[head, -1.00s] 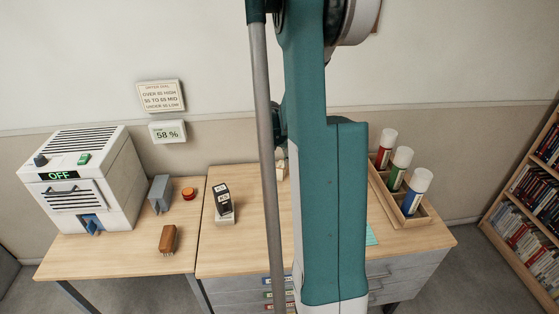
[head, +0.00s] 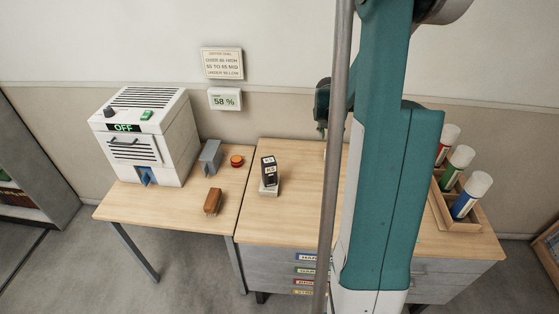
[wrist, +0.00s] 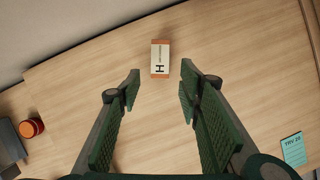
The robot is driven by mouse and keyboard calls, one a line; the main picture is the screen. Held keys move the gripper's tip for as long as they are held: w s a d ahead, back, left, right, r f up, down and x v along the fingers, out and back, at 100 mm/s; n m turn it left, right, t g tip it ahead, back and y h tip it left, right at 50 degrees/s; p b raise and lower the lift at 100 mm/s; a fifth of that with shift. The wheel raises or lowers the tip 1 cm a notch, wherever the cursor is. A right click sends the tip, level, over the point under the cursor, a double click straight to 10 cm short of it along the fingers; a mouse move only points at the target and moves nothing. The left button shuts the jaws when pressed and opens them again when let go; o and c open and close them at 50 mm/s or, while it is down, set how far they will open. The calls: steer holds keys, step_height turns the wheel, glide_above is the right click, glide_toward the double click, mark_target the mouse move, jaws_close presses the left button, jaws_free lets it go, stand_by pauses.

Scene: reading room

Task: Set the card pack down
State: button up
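A small white and orange box marked H, seemingly the card pack (wrist: 160,58), rests on the wooden desktop (wrist: 85,75) in the wrist view. My gripper (wrist: 160,88) is open above the desk, with its two green fingers spread to either side of the view. The pack shows in the gap at and beyond the fingertips, and nothing is held. I cannot tell how high the fingers are above it. In the head view the pack and fingers are hidden behind my arm.
An OFF-marked white machine (head: 147,150), grey block (head: 210,157), red button (head: 237,161) and brown brush (head: 213,201) are on the left table. A black-topped stamp-like object (head: 269,172) stands on the desk. A tube rack (head: 482,222) is right. A teal note (wrist: 293,149) lies right of my gripper.

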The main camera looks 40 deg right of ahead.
steer(key=a+r+m+t, duration=0.1)
steer(key=a+r+m, duration=0.3)
steer(key=a, duration=0.7)
steer(key=a+r+m+t+y, duration=0.1)
steer(key=a+r+m, duration=0.2)
steer(key=a+r, duration=0.55)
steer(key=a+r+m+t, duration=0.1)
steer(key=a+r+m, duration=0.25)
steer(key=a, duration=0.95)
steer(key=s+a+r+m+t+y, duration=0.1)
steer(key=s+a+m, duration=0.5)
steer(key=a, duration=0.6)
steer(key=s+a+r+m+t+y, duration=0.1)
steer(key=s+a+m+y, duration=0.1)
steer(key=s+a+m, duration=0.4)
steer(key=shift+s+a+r+t, duration=0.15)
steer(key=shift+s+a+t, duration=0.15)
steer(key=shift+s+a, duration=2.3)
steer(key=shift+w+a, duration=0.7)
